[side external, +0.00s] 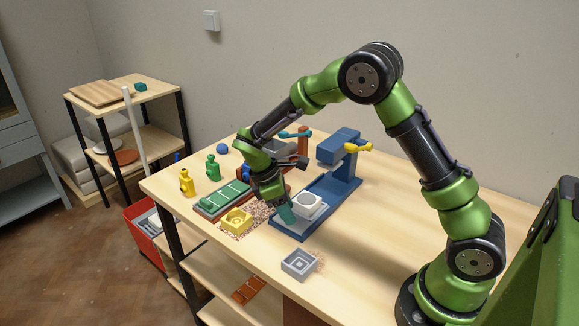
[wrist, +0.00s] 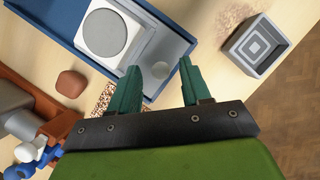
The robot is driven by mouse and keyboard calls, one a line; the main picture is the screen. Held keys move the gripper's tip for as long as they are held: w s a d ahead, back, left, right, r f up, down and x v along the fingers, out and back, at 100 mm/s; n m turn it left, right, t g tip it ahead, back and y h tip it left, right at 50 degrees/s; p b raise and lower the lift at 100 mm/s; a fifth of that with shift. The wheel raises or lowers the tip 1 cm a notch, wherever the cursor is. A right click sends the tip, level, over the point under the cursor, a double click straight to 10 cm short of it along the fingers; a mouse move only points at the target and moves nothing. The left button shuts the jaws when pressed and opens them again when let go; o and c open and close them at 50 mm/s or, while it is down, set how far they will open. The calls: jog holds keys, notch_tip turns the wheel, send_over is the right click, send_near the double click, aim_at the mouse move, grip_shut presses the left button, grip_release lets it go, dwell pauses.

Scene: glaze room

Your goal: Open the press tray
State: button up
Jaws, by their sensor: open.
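The blue press (side external: 338,148) stands on the table with a yellow handle at its top. Its long blue base (side external: 324,186) holds a white block (side external: 312,206) with a round grey disc on top. In the wrist view, the block (wrist: 88,48) sits in the blue-walled base (wrist: 178,23), and a pale strip with a small round grey spot (wrist: 160,70) lies beside it. My gripper (side external: 284,213) is low over the front end of the base, beside the block. In the wrist view my gripper's teal fingers (wrist: 158,65) are apart with that spot between them. Contact cannot be told.
A grey square mould (side external: 299,264) sits in front of the press, near the table edge. A yellow mould (side external: 236,221), a green slab (side external: 222,201) and yellow (side external: 187,183) and green (side external: 212,168) figures stand left. The table right of the press is clear.

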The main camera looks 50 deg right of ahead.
jog(key=v, duration=1.6)
jog(key=shift+r, duration=0.25)
jog(key=shift+w, duration=0.1)
jog(key=s+r+m+t+y, duration=0.2)
jog(key=s+m+t, duration=0.3)
jog(key=s, duration=0.5)
jog(key=s+r+m+t+y, duration=0.3)
jog(key=s+m+t, duration=0.2)
jog(key=s+m, duration=0.3)
jog(key=shift+s+a, duration=0.3)
jog(key=shift+s, duration=1)
